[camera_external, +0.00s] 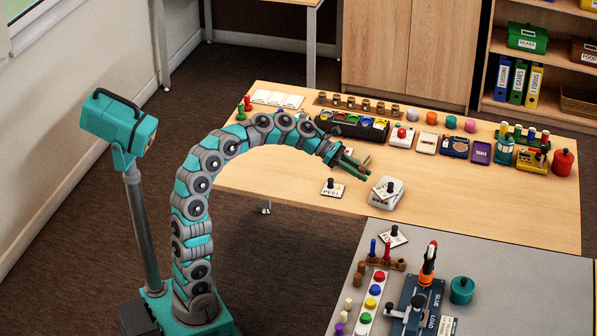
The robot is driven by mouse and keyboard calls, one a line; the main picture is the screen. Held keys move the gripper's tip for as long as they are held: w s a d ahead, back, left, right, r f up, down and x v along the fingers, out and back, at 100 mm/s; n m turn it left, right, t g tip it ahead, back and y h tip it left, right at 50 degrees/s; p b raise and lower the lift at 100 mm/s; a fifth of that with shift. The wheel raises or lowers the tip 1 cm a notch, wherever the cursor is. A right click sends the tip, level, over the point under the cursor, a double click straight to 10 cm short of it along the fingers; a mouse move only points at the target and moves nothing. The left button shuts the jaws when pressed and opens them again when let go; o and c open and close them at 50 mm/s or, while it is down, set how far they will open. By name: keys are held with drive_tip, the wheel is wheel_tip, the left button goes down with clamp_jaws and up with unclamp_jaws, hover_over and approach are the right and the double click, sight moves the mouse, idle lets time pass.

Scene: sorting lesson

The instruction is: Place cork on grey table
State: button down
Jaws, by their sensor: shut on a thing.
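My gripper (363,173) is at the wooden table's front edge, fingers pointing down to the right. It is shut on a small white card with a black knob (378,190). The card is tilted and shows just over or against a pale grey box (387,203); contact is unclear. Its lettering is too small to read, so I cannot tell whether it says cork. The grey table (500,252) fills the lower right. A knobbed card (393,241) lies near its far left corner.
The wooden table (265,173) carries a PEEL card (333,187), a black tray of coloured cups (350,126) and several small items along its back. On the grey table stand a row of coloured knobs (373,303), a blue device (415,300) and a teal pot (461,290). Its right part is clear.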

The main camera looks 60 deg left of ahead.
drive_tip(key=s+d+f+g+b, duration=0.1)
drive_tip(key=s+d, duration=0.3)
drive_tip(key=d, duration=0.5)
drive_tip(key=s+d+f+b, duration=0.1)
drive_tip(key=s+d, duration=0.2)
drive_tip(key=d, duration=0.7)
drive_tip(key=b, duration=0.3)
hover_over(352, 296)
wheel_tip(352, 296, down, 3)
drive_tip(key=shift+m, duration=0.3)
wheel_tip(352, 296, down, 8)
drive_tip(key=shift+r+b, duration=0.15)
drive_tip(key=shift+b, duration=1.05)
drive_tip(key=shift+r, duration=0.1)
drive_tip(key=c, duration=1)
unclamp_jaws()
